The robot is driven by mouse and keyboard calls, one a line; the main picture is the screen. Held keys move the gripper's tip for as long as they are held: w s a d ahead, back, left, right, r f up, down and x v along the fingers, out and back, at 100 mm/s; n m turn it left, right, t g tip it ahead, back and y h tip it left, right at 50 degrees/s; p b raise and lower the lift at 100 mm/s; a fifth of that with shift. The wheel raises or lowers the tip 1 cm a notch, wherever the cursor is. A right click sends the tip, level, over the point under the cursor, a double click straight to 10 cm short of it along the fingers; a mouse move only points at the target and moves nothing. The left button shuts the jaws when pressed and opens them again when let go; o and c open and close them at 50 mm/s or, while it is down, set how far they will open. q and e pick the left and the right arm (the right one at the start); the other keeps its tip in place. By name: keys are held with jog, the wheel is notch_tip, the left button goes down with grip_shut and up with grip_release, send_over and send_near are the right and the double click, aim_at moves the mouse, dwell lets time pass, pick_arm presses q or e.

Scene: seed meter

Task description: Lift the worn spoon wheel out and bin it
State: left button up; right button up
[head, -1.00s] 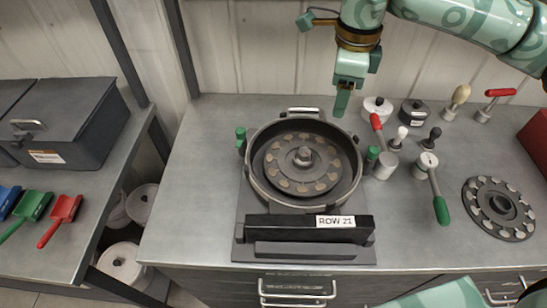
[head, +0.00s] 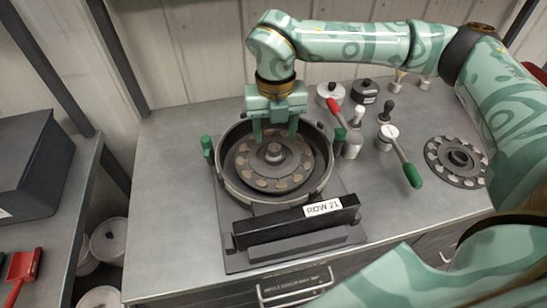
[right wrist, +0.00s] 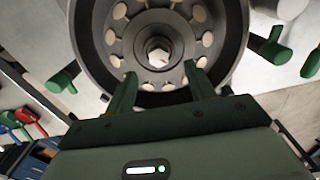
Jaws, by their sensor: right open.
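The spoon wheel (head: 262,167), a dark disc with a ring of pale round spoons and a central hub, sits inside the round meter housing (head: 328,183) marked ROW 21. My right gripper (head: 276,133) is above the back of the wheel, pointing down, open and empty. In the right wrist view, the fingertips (right wrist: 160,76) are apart with the wheel (right wrist: 138,40) and its hub beyond them. I cannot tell whether they touch the wheel. A second spoon wheel (head: 440,158) lies on the bench at right. My left gripper is out of view.
Green knobs (head: 207,149) flank the housing. A dark box (head: 30,165) sits on the left shelf. The bench left of the housing is clear.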

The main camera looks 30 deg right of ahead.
aim_at(275, 149)
notch_tip(275, 149, down, 7)
jog(key=shift+r+b, duration=0.1)
jog(key=shift+b, duration=0.5)
jog(key=shift+r, duration=0.1)
jog(key=c, duration=0.7)
